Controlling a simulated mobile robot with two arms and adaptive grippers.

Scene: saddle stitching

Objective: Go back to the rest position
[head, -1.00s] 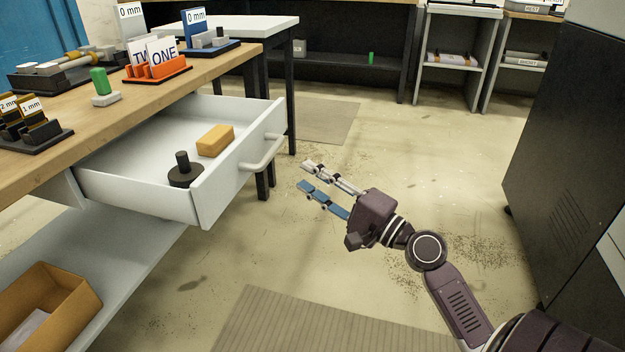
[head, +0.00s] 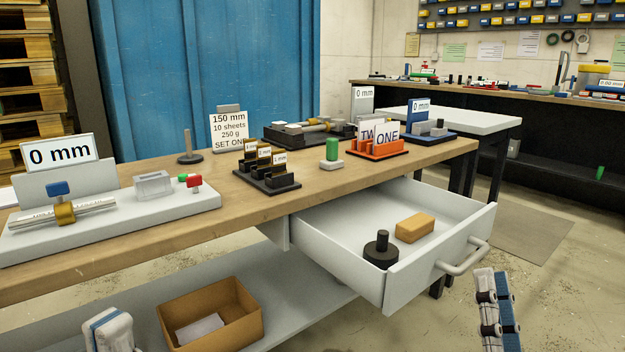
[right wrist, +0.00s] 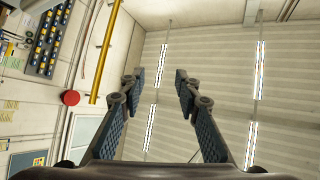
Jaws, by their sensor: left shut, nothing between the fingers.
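My left gripper (head: 108,330) shows at the bottom left of the head view, low in front of the bench, cut off by the frame edge. It is shut with nothing in it. My right gripper (head: 497,308) stands upright at the bottom right of the head view, to the right of the open drawer and apart from it. In the right wrist view its fingers (right wrist: 160,84) are spread with an empty gap between them, against the wall and ceiling. The right arm behind the gripper is hidden below the frame.
The white drawer (head: 391,292) stands pulled out, holding a black weight (head: 381,253) and a tan block (head: 415,228). The wooden bench (head: 310,190) carries several fixtures. A cardboard box (head: 255,322) sits on the lower shelf.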

